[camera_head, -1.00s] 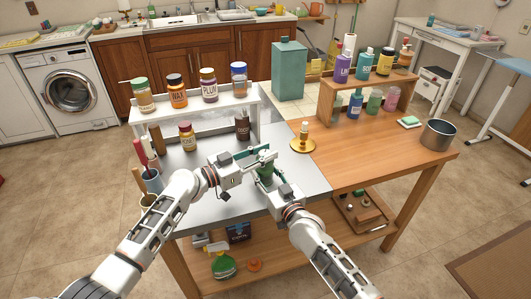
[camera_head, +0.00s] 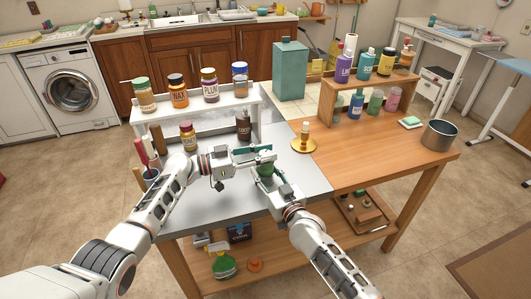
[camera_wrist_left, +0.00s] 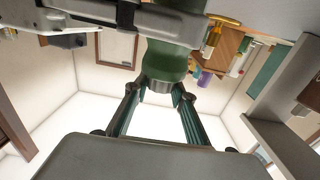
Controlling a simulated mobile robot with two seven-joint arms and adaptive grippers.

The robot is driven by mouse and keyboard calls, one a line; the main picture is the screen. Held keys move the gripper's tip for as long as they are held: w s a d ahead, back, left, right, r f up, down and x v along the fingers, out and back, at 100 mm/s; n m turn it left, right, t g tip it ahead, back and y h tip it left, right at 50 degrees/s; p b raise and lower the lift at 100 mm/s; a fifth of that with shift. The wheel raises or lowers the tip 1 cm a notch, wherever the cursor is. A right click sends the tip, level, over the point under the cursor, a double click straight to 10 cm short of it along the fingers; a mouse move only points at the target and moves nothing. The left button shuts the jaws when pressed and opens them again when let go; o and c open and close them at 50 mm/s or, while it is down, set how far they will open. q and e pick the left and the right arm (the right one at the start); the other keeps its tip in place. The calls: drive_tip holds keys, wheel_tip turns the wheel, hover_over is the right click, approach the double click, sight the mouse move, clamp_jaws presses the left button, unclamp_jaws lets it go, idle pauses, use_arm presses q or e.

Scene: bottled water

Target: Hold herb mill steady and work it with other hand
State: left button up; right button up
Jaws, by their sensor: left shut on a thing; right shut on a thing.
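The herb mill, a small green cylinder (camera_head: 265,170), is held above the grey part of the table, with the grippers hiding much of it. It also shows in the left wrist view (camera_wrist_left: 166,62), where its narrower grey end lies between my finger tips. My left gripper (camera_head: 258,156) comes in from the left and is shut on that end, the mill's top. My right gripper (camera_head: 267,182) comes from the front right and is shut on the mill's body, lower down. Part of the right gripper crosses the top of the left wrist view.
A white shelf (camera_head: 196,103) with several labelled jars stands at the back left. A brass candle holder (camera_head: 304,145) stands close behind the grippers. A wooden shelf (camera_head: 327,100) with bottles and a metal pot (camera_head: 438,135) are at the right. The front right tabletop is clear.

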sight(265, 152)
use_arm(q)
drive_tip(key=shift+f, duration=0.2)
drive_tip(key=o, duration=1.2)
drive_tip(key=shift+c, duration=0.2)
drive_tip(key=shift+r, duration=0.15)
wheel_tip(265, 152, up, 10)
drive_tip(key=shift+f, duration=0.1)
use_arm(e)
drive_tip(key=o, duration=1.1)
